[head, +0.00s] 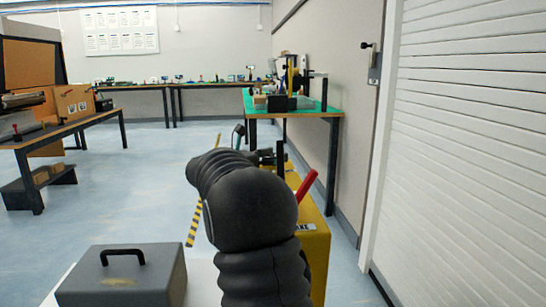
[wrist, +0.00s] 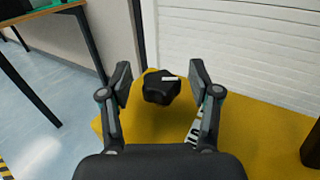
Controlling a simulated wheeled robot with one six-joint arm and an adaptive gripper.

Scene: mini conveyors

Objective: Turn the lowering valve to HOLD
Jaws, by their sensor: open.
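In the wrist view a black lobed knob (wrist: 161,87) with a white pointer mark sits on a yellow housing (wrist: 138,125); I take it to be the lowering valve. Its pointer aims to the right. My gripper (wrist: 162,82) is open, with one finger on each side of the knob and visible gaps between. A white label with dark letters lies on the yellow surface, partly hidden by the right finger. In the head view the yellow housing (head: 318,250) stands behind my dark arm, with a red lever (head: 307,186) on it; the knob is hidden there.
A white shutter (head: 470,140) and the wall close off the right side. A green-topped table (head: 310,108) stands beyond the yellow housing. A grey case (head: 122,278) is at the front left. Blue floor is open on the left, with a workbench (head: 65,130) farther off.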

